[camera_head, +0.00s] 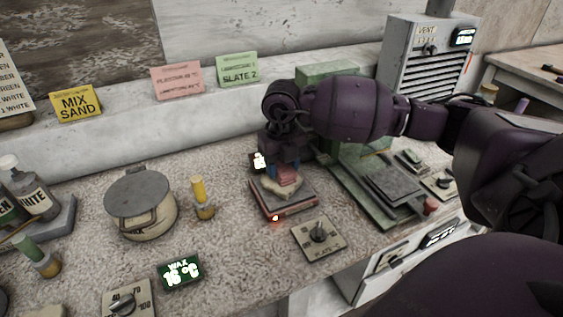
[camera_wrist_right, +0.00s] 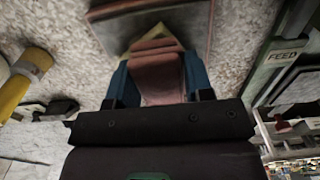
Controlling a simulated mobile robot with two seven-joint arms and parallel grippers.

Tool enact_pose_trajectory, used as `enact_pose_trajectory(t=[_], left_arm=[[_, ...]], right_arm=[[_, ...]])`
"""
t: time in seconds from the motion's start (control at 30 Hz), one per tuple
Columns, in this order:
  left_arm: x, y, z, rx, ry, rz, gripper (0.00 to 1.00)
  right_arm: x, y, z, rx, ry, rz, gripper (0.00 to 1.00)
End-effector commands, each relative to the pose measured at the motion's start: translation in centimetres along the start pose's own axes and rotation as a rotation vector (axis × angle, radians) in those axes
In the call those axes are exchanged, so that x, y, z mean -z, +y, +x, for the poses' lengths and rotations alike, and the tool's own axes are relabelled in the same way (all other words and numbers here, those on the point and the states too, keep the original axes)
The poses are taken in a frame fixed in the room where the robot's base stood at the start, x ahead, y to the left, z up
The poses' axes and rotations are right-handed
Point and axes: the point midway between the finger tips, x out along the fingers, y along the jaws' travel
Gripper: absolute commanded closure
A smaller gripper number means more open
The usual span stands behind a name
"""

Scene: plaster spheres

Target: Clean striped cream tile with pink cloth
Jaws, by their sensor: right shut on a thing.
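My right gripper (camera_head: 286,168) points down and is shut on the pink cloth (camera_head: 288,176). In the right wrist view, the cloth (camera_wrist_right: 158,70) sits between the two blue fingers. Just under the cloth is a cream tile (camera_head: 272,187), whose pale edge also shows in the right wrist view (camera_wrist_right: 140,35). The cloth seems to rest on the tile; I cannot tell how firmly. Cloth and fingers cover much of the tile, and its stripes cannot be made out. The tile lies on a dark square plate with a red base (camera_head: 290,208). My left gripper is not in view.
A lidded round pot (camera_head: 141,205) and a yellow-handled tool (camera_head: 201,198) stand left of the plate. A knob panel (camera_head: 319,238) lies in front of it. A green-framed tray (camera_head: 360,195) is close on the right. A wax display (camera_head: 180,271) sits near the front.

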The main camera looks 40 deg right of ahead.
Motion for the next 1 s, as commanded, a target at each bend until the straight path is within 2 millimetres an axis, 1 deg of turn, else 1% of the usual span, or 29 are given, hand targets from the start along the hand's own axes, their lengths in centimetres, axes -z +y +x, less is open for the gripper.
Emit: enact_pose_trajectory(t=[0.2, 0.47, 0.57, 0.87, 1.0], left_arm=[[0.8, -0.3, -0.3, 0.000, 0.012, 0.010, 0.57], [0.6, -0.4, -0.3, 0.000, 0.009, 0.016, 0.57], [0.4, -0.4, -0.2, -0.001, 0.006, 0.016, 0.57], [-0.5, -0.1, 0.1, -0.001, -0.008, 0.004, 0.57], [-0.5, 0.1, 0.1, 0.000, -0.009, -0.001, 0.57]], right_arm=[[0.9, 0.0, 0.0, -0.002, -0.001, 0.000, 0.72], [0.9, 0.0, 0.3, -0.001, 0.001, 0.000, 0.72], [0.7, 0.0, 0.4, -0.001, 0.001, 0.000, 0.72], [-1.0, 0.0, 0.4, 0.000, 0.002, 0.001, 0.72], [-1.3, 0.0, 0.3, 0.000, 0.002, 0.001, 0.72]])
